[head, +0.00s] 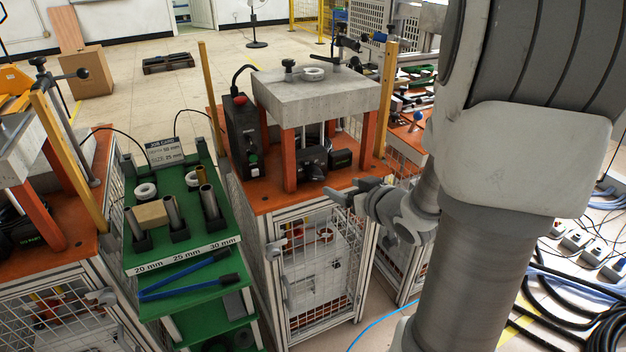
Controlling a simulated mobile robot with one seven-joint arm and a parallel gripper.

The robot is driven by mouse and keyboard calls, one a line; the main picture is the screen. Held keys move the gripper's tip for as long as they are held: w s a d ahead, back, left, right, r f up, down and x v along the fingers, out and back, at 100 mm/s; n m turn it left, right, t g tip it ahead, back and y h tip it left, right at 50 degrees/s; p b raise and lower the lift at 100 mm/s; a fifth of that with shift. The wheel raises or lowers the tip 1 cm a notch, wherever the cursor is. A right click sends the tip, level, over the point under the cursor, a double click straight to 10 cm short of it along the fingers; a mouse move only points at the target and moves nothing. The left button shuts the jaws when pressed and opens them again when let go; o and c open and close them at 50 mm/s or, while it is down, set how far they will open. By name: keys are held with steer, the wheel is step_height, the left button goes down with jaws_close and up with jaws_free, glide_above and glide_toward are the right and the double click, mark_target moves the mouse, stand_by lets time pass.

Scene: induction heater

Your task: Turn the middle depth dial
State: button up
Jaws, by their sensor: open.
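The middle station (262,190) has an orange top, and orange legs carry a thick grey block (330,97) above it. On the block are a black knob (290,69), a pale ring (313,74) and a dark post with a handle (338,45). I cannot tell which of these parts is the depth dial, and no scale is readable. My gripper (347,190) is open and empty. It appears in front of the station's right front edge, lower in the picture than the block and apart from the knob. My arm hides the area to the right.
A black control box (240,135) with a red button stands left of the block. A green rack (190,243) with tubes, blue-handled tongs (190,272) and a job card (165,152) is further left. Upright wooden posts (388,95) flank the station. Cables lie on the right floor.

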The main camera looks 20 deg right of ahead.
mark_target(318, 176)
steer(key=b+x, duration=0.3)
steer(key=x, duration=1.1)
steer(key=shift+w+f, duration=0.2)
steer(key=shift+w, duration=0.1)
jaws_close()
